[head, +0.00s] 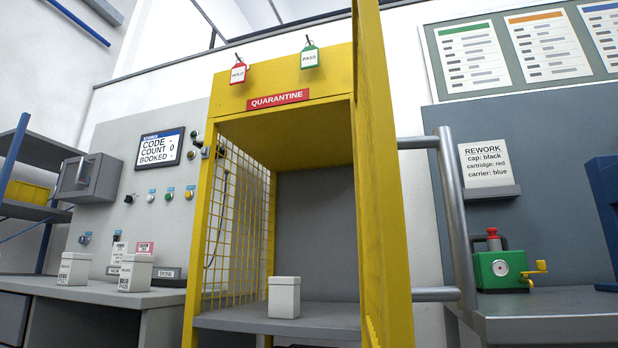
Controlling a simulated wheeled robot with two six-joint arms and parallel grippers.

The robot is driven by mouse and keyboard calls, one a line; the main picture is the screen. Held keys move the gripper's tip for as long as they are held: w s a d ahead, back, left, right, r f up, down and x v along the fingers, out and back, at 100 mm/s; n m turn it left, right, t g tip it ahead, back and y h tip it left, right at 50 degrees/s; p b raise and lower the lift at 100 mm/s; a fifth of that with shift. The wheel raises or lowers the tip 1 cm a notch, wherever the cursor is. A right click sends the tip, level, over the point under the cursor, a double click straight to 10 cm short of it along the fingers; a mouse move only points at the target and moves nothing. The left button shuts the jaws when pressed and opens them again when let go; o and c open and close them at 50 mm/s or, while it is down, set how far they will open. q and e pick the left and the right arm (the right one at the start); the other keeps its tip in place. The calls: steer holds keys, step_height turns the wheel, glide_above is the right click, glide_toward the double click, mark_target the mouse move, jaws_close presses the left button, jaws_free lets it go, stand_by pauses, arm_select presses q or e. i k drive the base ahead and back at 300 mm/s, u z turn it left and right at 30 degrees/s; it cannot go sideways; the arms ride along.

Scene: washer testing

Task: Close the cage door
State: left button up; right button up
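The yellow quarantine cage (230,112) stands in the middle of the head view, with a red QUARANTINE sign (278,99). Its yellow door (381,170) stands open, swung out toward me and seen nearly edge-on along the right side of the opening. A grey tubular handle (452,205) sticks out to the right of the door. A white lidded box (284,297) sits on the grey shelf inside the cage, behind the open front. Neither of my grippers is in view.
A grey bench (100,291) at left holds white boxes (135,273) below a control panel (155,205). At right, a bench (545,315) holds a green device (501,270), close to the door handle. HOLD and PASS tags hang above the cage opening.

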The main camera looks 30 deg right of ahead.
mark_target(389, 296)
steer(key=u, duration=1.15)
steer(key=k, duration=0.95)
steer(key=z, duration=1.45)
